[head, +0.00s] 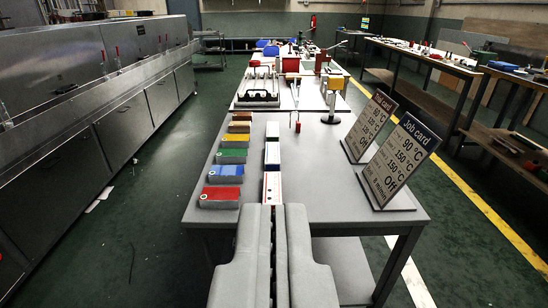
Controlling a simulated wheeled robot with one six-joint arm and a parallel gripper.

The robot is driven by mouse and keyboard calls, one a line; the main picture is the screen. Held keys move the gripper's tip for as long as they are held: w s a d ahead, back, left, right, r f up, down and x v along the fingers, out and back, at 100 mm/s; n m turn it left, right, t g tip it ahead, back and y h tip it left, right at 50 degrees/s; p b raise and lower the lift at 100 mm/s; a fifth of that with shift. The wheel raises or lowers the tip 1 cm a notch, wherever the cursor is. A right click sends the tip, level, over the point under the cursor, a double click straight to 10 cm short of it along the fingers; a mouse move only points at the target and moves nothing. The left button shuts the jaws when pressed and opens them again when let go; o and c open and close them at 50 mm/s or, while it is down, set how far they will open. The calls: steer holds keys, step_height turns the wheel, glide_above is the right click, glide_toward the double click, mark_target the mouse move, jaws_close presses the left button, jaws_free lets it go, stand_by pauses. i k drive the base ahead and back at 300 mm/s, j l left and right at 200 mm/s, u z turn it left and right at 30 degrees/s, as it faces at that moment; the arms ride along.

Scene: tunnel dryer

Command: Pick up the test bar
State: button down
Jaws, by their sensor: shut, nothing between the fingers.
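My gripper (273,208) comes in from the bottom middle, over the near edge of the grey table (330,185). Its fingers are shut and empty. Just beyond the tips lies a narrow white bar with red edges (272,187). I cannot tell which of these, if any, is the test bar, as no label is readable. The gripper may hide the near end of the red-edged bar.
Left of the bars is a row of coloured blocks, red (220,195) nearest, then blue (225,173), green (231,156) and others. A yellow stand (335,95) and a black rack (258,98) are farther back. The table's middle right is clear.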

mark_target(272, 162)
steer(key=i, duration=1.2)
